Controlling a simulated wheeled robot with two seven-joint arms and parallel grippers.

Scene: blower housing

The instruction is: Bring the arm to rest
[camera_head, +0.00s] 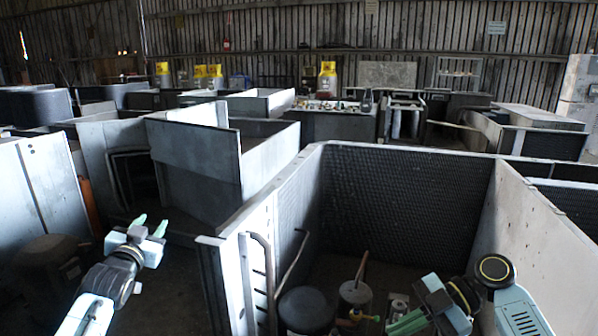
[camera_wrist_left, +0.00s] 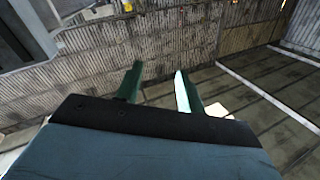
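My left gripper (camera_head: 150,225) is at the lower left in the head view, raised in front of the grey metal housings. Its two green fingers stand apart with nothing between them; they also show apart and empty in the left wrist view (camera_wrist_left: 160,88). My right gripper (camera_head: 404,324) is at the lower right in the head view, inside the open housing. Its green fingers point left, near a small yellow and red fitting, and I cannot tell whether they are apart or touch anything.
An open housing (camera_head: 235,230) with mesh walls surrounds my right arm. A dark cylinder (camera_head: 306,310) and a grey canister (camera_head: 355,296) stand inside it. A box-like housing (camera_head: 195,160) stands beyond my left gripper. Dark floor (camera_head: 175,290) shows right of my left arm.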

